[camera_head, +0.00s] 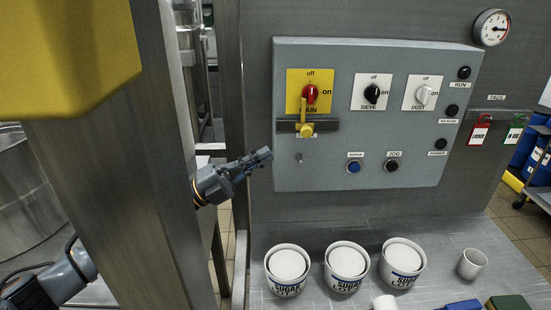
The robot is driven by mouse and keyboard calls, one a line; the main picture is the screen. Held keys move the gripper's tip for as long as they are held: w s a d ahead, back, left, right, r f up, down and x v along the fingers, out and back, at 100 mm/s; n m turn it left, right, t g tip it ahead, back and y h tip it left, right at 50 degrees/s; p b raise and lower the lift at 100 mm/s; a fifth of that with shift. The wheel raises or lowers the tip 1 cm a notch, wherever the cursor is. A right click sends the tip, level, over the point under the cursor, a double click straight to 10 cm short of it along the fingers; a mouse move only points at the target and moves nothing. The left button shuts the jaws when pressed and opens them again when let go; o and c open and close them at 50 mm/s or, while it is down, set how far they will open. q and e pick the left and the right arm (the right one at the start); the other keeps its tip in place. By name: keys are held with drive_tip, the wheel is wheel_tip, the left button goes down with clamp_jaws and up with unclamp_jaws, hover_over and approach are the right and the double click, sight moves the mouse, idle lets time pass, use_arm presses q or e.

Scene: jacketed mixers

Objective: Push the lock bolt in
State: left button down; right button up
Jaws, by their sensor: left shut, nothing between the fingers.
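The lock bolt (305,128) is a yellow knob and stem on a dark bar, just under the red main switch (310,94) on its yellow plate. The bar lies across the grey control panel (330,190). My left gripper (266,154) is shut and empty. It is left of the panel's left edge, lower than the bolt and to its left, apart from it in the picture. A steel post hides part of my left arm. How deep the bolt sits in the bar cannot be told. My right gripper is out of view.
A steel post (130,180) and a yellow block (65,50) fill the left side. Red (480,130) and green tags (514,130) hang right. The space before the panel is clear.

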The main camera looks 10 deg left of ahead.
use_arm(q)
drive_tip(key=b+v, duration=0.2)
drive_tip(key=v, duration=0.4)
drive_tip(key=shift+a+f, duration=0.2)
drive_tip(key=shift+f, duration=0.15)
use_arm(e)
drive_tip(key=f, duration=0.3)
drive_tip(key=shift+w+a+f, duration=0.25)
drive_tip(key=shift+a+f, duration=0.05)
use_arm(q)
drive_tip(key=shift+s, duration=0.1)
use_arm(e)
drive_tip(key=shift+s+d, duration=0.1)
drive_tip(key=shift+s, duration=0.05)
